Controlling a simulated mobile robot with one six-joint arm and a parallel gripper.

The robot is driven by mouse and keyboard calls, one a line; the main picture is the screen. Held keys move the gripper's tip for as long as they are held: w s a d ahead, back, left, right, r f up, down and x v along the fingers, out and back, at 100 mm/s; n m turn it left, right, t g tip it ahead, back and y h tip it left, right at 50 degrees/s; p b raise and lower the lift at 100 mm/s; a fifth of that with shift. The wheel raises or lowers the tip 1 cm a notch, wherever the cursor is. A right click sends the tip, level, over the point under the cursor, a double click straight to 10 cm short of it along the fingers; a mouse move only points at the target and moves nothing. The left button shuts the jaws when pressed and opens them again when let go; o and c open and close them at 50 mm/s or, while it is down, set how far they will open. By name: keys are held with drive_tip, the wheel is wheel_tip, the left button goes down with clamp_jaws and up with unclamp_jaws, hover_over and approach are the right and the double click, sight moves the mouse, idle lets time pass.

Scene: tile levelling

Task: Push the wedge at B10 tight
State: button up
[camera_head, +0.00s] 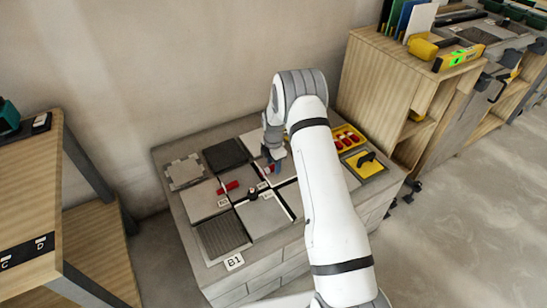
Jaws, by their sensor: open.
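My gripper (273,158) points down over the tiled top of the low block platform (168,157), at the back right part of the tile field. It is open, but its fingertips are small and partly blurred. A red wedge (229,187) lies across the joint between tiles at the left. A bit of red (268,169) shows right by my gripper, partly hidden. Small white labels lie beside the joints, too small to read, so I cannot tell which marks B10.
A yellow tray (339,130) with red wedges and a yellow pad (381,173) with a black tool lie right of my arm. A wooden shelf (368,87) stands at the right, a wooden table (42,180) at the left. A B1 label (234,262) marks the front edge.

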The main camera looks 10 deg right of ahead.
drive_tip(key=shift+f, duration=0.3)
drive_tip(key=shift+c, duration=0.4)
drive_tip(key=c, duration=0.9)
